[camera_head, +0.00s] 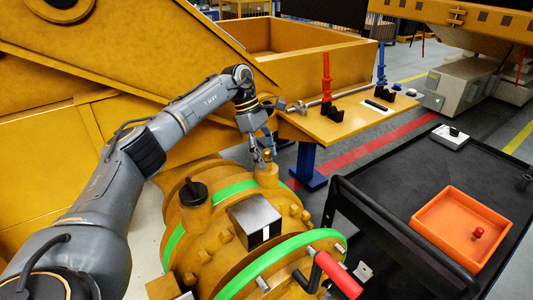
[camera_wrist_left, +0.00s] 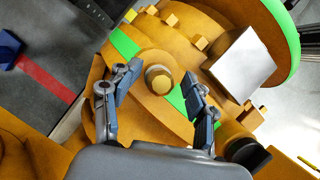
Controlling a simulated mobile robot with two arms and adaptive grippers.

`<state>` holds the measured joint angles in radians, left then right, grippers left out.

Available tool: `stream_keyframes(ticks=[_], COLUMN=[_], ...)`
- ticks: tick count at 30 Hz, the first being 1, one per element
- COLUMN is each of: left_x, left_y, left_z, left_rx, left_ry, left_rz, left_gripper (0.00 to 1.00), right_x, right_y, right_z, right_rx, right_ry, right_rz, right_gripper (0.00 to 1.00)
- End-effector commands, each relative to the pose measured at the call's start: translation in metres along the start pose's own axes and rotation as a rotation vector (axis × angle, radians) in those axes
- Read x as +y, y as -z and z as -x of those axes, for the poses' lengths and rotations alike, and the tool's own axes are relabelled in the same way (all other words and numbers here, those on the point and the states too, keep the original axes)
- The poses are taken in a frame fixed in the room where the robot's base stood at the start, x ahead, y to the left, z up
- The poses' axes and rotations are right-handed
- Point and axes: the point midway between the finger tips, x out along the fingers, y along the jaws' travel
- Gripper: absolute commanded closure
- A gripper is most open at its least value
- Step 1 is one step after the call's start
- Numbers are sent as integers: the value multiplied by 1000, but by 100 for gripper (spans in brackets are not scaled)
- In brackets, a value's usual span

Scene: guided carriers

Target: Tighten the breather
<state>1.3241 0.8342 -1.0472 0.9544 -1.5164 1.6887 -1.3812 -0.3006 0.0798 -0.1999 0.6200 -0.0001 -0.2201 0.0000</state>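A round yellow-brown boss with a small brass-coloured cap, seemingly the breather (camera_head: 268,156), stands on top of the yellow drum-shaped housing (camera_head: 205,231). The cap also shows in the left wrist view (camera_wrist_left: 161,84), seen from above. My left gripper (camera_head: 262,160) points down at it. In the left wrist view my left gripper (camera_wrist_left: 162,80) is open, with one finger on each side of the cap and a visible gap to both. How far its tips sit above or beside the cap is hard to tell. My right gripper is not in view.
A black knob (camera_head: 193,192) and a grey block (camera_head: 255,221) stand on the housing, near green bands. A red-handled tool (camera_head: 338,275) is at its front. A black cart with an orange tray (camera_head: 461,228) is at right. A yellow shelf (camera_head: 340,122) holds tools behind.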

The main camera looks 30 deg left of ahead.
Motion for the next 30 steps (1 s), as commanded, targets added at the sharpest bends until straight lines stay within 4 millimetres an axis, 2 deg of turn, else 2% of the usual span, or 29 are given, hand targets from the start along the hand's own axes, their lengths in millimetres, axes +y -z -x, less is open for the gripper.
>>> stream_keyframes(ticks=[5, 8, 18, 22, 30], left_x=[1, 2, 2, 2, 2], left_y=[0, -1, 0, 0, 1], left_z=[5, 16, 86, 106, 119], left_rx=[-2, -2, -1, -1, 0], left_ry=[-5, -6, -5, -3, 1], left_rz=[0, 0, 1, 1, 1], left_gripper=[45, 45, 45, 45, 45], right_x=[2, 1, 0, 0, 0], right_y=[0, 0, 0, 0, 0], right_z=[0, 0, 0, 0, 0], right_rx=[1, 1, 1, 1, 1], right_ry=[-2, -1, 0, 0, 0], right_rz=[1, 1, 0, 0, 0], right_gripper=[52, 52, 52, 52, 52])
